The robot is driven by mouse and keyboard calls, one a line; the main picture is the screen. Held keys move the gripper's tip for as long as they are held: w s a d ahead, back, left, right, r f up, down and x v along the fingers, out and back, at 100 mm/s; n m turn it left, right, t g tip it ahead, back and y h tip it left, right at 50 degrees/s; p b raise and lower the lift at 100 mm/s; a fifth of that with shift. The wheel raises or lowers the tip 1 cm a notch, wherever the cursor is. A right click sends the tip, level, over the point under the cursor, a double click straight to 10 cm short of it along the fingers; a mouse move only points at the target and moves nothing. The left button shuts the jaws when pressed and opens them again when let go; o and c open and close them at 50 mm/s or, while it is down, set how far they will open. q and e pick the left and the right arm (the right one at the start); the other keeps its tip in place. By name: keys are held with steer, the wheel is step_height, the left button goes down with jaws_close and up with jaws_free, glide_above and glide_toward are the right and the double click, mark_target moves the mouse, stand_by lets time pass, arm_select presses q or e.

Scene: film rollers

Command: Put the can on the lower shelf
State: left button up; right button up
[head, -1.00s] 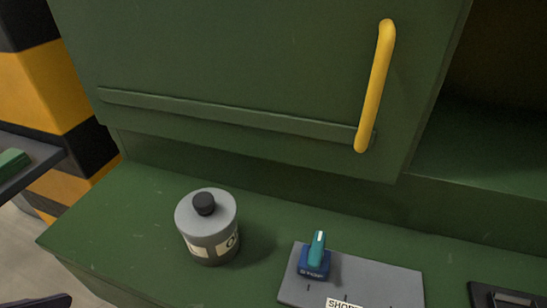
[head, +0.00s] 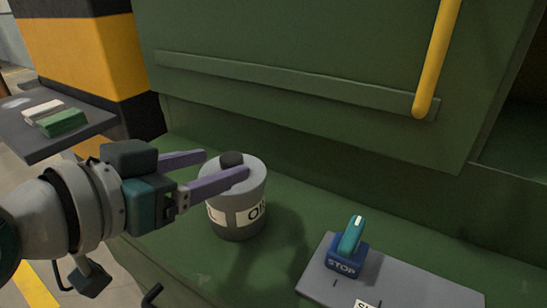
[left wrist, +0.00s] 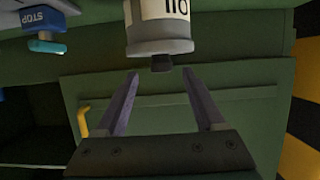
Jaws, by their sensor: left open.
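The grey can (head: 238,220) with a black cap and a pale label stands upright on the green ledge. It also shows upside down at the top of the left wrist view (left wrist: 160,28). My left gripper (head: 224,165) is open and empty. In the head view its near finger overlaps the can's top, and its far finger ends left of the cap. In the left wrist view the cap shows between and just beyond the fingertips; I cannot tell whether they touch. Which surface is the lower shelf is not clear. My right gripper is not in view.
A dark grey shelf (head: 40,141) at the left holds a green block (head: 62,122) and a white block (head: 43,109). A blue STOP switch (head: 345,257) stands on a grey plate right of the can. A green panel with a yellow handle (head: 436,60) rises behind.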

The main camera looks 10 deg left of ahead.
mark_target(224, 161)
arm_select(q)
steer(key=b+x, duration=0.1)
steer(key=x, duration=0.3)
steer(key=shift+w, duration=0.4)
steer(key=shift+f, duration=0.1)
jaws_close()
stand_by(0.9)
